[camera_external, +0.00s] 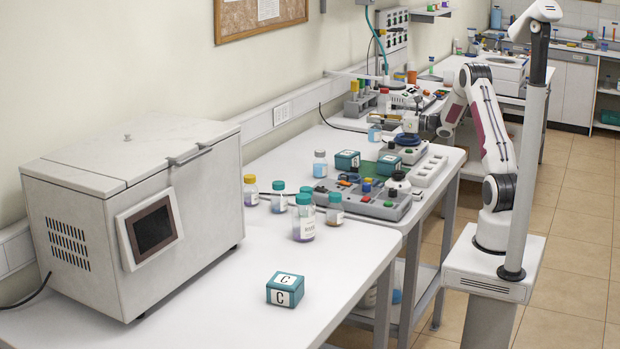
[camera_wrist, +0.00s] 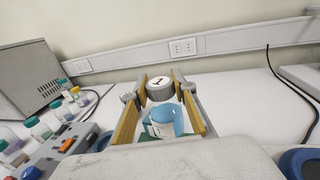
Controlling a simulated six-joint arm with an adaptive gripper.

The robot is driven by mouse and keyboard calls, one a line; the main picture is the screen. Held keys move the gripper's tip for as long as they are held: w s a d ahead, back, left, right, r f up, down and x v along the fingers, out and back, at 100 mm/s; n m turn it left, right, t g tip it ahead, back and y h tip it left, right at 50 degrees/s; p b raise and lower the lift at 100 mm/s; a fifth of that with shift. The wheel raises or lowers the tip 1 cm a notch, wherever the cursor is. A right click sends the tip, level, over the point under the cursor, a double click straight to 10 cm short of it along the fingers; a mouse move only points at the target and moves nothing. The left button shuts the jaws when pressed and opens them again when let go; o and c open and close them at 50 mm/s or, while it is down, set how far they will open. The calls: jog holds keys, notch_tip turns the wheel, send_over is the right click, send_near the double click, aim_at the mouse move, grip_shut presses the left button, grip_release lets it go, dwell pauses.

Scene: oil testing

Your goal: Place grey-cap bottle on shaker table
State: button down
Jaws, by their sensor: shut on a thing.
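My gripper (camera_external: 391,138) is above the middle table and shut on a small bottle (camera_external: 375,135) with pale blue contents. Another bottle with a greyish cap (camera_external: 320,164) stands upright on the middle table, left of the teal boxes. A low grey unit (camera_external: 383,210) with coloured knobs lies at that table's front. I cannot tell for certain which unit is the shaker table.
Several teal- and yellow-capped bottles (camera_external: 304,218) stand on the near table. A large white lab machine (camera_external: 140,205) fills its left side. A teal box marked C (camera_external: 285,289) lies in front. A second grey unit (camera_external: 402,151) is close below my gripper.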

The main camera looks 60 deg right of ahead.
aim_at(375, 134)
jog(key=shift+f, duration=3.1)
jog(key=shift+f, duration=0.1)
jog(key=shift+f, duration=1.75)
jog(key=shift+f, duration=0.15)
jog(key=c, duration=1.6)
grip_release()
jog(key=shift+c, duration=0.2)
jog(key=shift+s, duration=0.15)
jog(key=s, duration=0.3)
jog(key=s+d, duration=0.1)
jog(key=s, duration=0.3)
jog(key=s+d, duration=0.1)
jog(key=s, duration=0.3)
jog(key=shift+s+d, duration=0.15)
jog(key=shift+s, duration=0.1)
